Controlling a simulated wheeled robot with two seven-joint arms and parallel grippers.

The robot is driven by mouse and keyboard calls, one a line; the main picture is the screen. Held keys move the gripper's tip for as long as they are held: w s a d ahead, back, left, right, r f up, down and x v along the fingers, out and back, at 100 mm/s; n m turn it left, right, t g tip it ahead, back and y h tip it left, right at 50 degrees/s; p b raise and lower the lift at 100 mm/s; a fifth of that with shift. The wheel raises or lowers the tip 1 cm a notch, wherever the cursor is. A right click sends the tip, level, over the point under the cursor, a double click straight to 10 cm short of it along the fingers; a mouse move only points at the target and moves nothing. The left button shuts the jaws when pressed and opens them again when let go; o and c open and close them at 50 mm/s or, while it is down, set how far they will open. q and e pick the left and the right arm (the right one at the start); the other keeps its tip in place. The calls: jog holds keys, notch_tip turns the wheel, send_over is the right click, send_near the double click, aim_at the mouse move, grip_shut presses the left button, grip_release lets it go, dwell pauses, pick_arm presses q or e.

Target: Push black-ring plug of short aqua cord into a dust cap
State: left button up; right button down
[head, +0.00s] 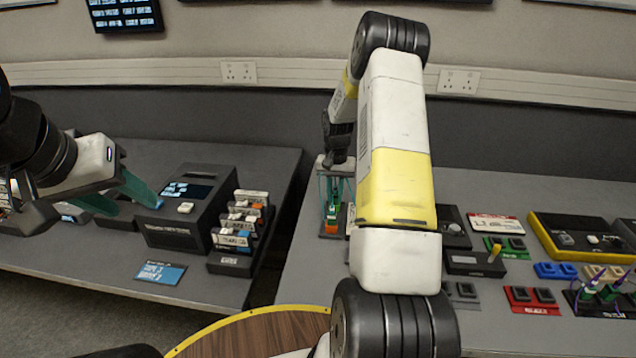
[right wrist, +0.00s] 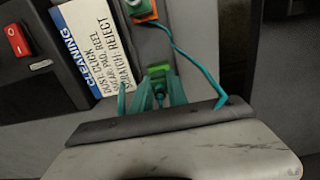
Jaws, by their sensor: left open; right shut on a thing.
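My right gripper (right wrist: 158,88) points down in the right wrist view, its teal fingers close together on a small aqua piece that looks like a plug of the cord. Its ring colour cannot be made out. A green block (right wrist: 158,70) lies right at the fingertips; I cannot tell whether the plug touches it. The thin aqua cord (right wrist: 190,56) runs from near an orange block (right wrist: 143,10) and curves to the gripper's right side. My left gripper (head: 130,203) is open, above the left table.
A white cleaning card (right wrist: 97,48) lies beside the gripper. A dark box with a red switch (right wrist: 17,40) is left of it. The left table holds a black device (head: 188,205) and a label rack (head: 240,225). Coloured socket blocks (head: 532,298) fill the right table. A gap separates the tables.

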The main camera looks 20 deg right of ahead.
jog(key=c, duration=1.2)
grip_release()
jog(key=shift+r, duration=0.1)
jog(key=shift+r, duration=2.35)
jog(key=shift+r, duration=2.05)
